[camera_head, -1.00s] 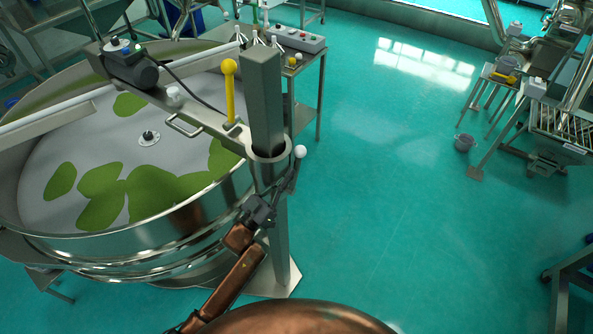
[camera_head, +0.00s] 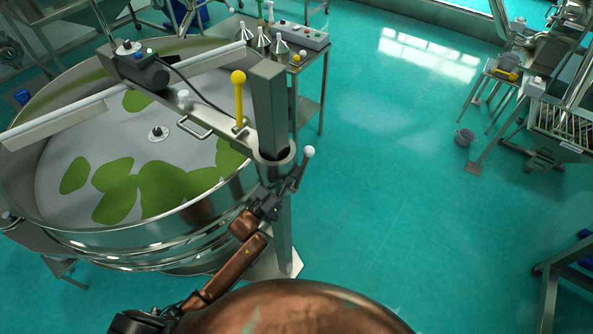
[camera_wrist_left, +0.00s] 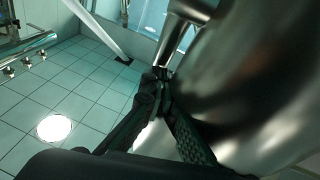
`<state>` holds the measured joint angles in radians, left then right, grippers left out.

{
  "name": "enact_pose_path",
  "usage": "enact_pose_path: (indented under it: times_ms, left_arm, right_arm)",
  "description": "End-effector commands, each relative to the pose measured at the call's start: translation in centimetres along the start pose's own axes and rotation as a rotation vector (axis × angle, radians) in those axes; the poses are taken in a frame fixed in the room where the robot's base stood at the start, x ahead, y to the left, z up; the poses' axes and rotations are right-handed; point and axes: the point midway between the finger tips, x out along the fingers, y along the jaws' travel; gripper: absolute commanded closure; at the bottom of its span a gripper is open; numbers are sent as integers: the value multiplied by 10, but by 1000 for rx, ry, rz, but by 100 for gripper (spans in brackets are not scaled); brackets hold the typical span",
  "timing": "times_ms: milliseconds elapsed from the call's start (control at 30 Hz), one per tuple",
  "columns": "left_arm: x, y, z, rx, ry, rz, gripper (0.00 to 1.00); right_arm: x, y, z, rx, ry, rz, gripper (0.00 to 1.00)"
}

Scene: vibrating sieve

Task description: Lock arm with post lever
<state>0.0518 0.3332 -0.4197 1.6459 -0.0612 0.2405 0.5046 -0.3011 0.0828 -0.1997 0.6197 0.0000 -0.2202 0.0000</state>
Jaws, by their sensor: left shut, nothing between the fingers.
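The square metal post (camera_head: 268,108) stands at the sieve's right rim, inside the collar (camera_head: 274,165) of the swing arm (camera_head: 205,110). The post lever, with a white knob (camera_head: 308,152), sticks up and leans right at the collar's right side. My left gripper (camera_head: 283,192) is shut and empty, just below and left of the lever's lower part. I cannot tell if it touches it. In the left wrist view the closed fingertips (camera_wrist_left: 160,77) are at the lower end of a metal rod (camera_wrist_left: 178,40). My right gripper is out of view.
The round sieve (camera_head: 110,262) fills the left, with green patches on its screen. A yellow-knobbed handle (camera_head: 239,98) stands on the swing arm. A side table (camera_head: 311,98) with funnels and a control box stands behind.

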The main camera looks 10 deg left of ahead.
Motion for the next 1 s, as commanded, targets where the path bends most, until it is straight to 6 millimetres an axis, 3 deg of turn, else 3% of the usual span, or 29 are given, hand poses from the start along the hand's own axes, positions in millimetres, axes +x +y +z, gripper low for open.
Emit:
enact_pose_path:
  times_ms: [267,500,600,800,1000]
  left_arm:
    - [-2,1,-6,0,-2,3,100]
    - [-16,2,-30,-3,-4,14,100]
    - [-40,0,-20,-4,-5,13,100]
    - [-83,-3,-19,-1,-4,7,100]
    - [-110,-3,-21,-1,-2,6,100]
  right_arm:
    - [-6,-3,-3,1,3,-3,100]
    - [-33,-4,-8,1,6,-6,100]
    - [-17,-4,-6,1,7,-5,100]
    - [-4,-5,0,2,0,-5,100]
    - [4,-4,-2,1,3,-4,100]
